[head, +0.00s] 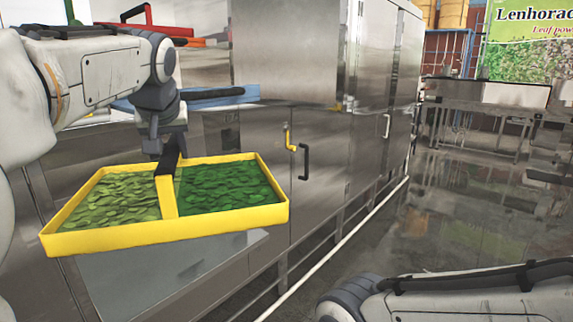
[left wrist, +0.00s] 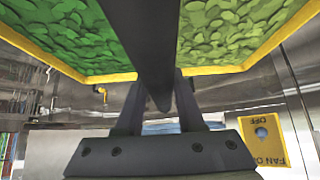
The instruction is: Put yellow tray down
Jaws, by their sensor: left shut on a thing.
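The yellow tray (head: 165,237) has two compartments of leaves, lighter green on the left and darker green on the right. A black bar runs along its yellow divider. My left gripper (head: 168,152) is above the divider, shut on the tray at this bar. In the left wrist view, the gripper fingers (left wrist: 160,108) flank the black bar, and the yellow rim (left wrist: 215,70) shows on both sides. The tray appears held in the air in front of the steel machine; its underside is hidden. My right arm shows at the lower right, but its gripper is outside the picture.
A grey steel surface (head: 190,280) lies below the tray. Behind it stands a steel cabinet (head: 320,150) with handles. A blue tray (head: 228,94) and red and orange items (head: 160,28) are behind my left arm. Open floor (head: 450,205) lies to the right.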

